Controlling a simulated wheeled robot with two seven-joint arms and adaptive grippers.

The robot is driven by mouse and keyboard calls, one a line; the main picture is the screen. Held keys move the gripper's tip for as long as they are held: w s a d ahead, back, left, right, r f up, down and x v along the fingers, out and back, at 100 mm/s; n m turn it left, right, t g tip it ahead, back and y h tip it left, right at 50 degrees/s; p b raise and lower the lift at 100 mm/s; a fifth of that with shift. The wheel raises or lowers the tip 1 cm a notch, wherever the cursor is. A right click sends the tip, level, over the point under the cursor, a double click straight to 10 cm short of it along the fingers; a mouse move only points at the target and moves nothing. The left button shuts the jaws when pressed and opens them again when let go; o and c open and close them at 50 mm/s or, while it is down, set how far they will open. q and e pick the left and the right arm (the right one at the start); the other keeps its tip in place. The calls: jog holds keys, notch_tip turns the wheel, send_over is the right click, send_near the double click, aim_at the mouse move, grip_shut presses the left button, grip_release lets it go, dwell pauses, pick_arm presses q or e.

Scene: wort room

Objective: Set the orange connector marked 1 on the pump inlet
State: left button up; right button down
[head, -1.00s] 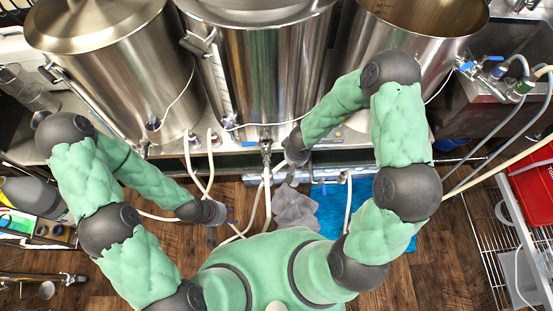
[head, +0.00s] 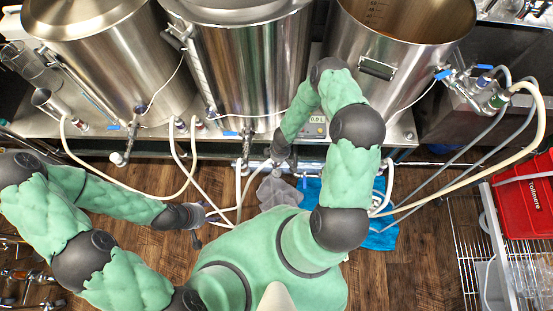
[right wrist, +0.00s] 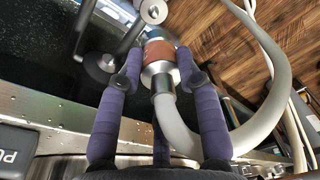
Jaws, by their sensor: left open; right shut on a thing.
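The connector (right wrist: 161,52), with an orange-brown band between metal ends, shows in the right wrist view. A pale hose (right wrist: 180,128) runs from its near end. My right gripper (right wrist: 160,68) is shut on the connector, a finger on each side. In the head view my right gripper (head: 273,164) is below the middle kettle, and its grip is too small to make out. No mark 1 is readable. Round metal fittings (right wrist: 101,66) lie beyond the connector to the left; I cannot tell whether one is the pump inlet. My left gripper (head: 203,222) is open, low over the floor and near hoses.
Three steel kettles stand along the back, the middle one (head: 245,75) with a valve below it. Pale hoses (head: 240,190) hang around my grippers. A grey cloth (head: 279,193) and a blue mat (head: 383,237) lie low down. A red bin (head: 525,205) and wire rack are right.

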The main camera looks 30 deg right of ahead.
notch_tip(320, 180, down, 5)
jog(key=b, duration=0.4)
jog(key=shift+b, duration=0.35)
jog(key=shift+f+b, duration=0.5)
jog(key=shift+f, duration=0.35)
jog(key=shift+s, duration=0.1)
jog(key=shift+f+b, duration=0.75)
jog(key=shift+f, duration=0.5)
jog(key=c, duration=0.8)
grip_release()
jog(key=shift+o, duration=0.2)
jog(key=r, duration=0.8)
jog(key=d+r, duration=0.1)
jog(key=r, duration=0.3)
jog(key=shift+s, duration=0.4)
